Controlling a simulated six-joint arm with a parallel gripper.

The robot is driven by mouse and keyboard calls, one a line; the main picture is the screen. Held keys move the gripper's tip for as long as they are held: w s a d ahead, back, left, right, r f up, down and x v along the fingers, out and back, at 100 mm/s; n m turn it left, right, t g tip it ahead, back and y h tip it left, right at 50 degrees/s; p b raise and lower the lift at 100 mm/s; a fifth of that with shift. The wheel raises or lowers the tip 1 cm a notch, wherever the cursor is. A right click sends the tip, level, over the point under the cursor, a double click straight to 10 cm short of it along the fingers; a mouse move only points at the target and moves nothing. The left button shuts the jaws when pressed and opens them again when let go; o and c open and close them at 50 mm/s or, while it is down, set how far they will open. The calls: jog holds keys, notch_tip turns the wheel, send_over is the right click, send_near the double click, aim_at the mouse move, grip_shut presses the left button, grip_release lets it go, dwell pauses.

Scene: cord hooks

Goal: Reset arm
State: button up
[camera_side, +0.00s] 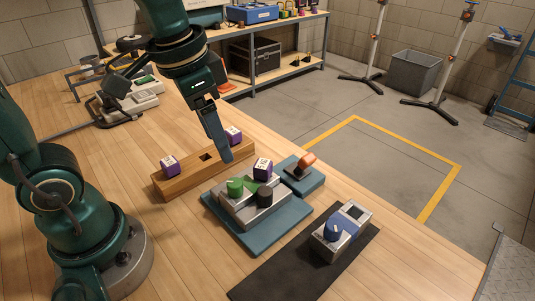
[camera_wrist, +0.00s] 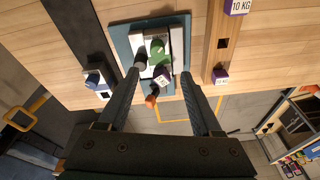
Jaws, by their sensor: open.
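My gripper (camera_side: 226,158) is open and empty. In the side view its fingers point down, at the right part of the wooden rack and left of the grey fixture (camera_side: 240,212). In the wrist view my gripper (camera_wrist: 163,73) shows two spread fingers, with a purple weight (camera_wrist: 162,76) seen between their tips, apart from them. That purple weight (camera_side: 262,169) sits on the fixture beside a green knob (camera_side: 235,187) and a black knob (camera_side: 265,196). How high the fingertips are is hard to tell.
The wooden rack (camera_side: 185,178) holds purple weights at its left (camera_side: 170,166) and right (camera_side: 233,135), with an empty hole between. An orange-handled part (camera_side: 303,162) is on a small teal plate. A blue-knobbed box (camera_side: 340,232) stands on a black mat (camera_side: 270,280). Bare wood lies in front.

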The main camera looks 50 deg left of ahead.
jog(key=shift+s+a+f+n+t, duration=0.1)
jog(key=shift+s+n+t, duration=0.35)
jog(key=shift+s, duration=0.55)
jog(key=shift+s+a+f+n+t, duration=0.1)
jog(key=shift+s+n+t, duration=0.35)
jog(key=shift+s, duration=0.5)
jog(key=shift+s+a+f+n+t, duration=0.1)
jog(key=shift+s+n+t, duration=0.2)
jog(key=shift+s+t, duration=0.5)
jog(key=shift+s, duration=0.2)
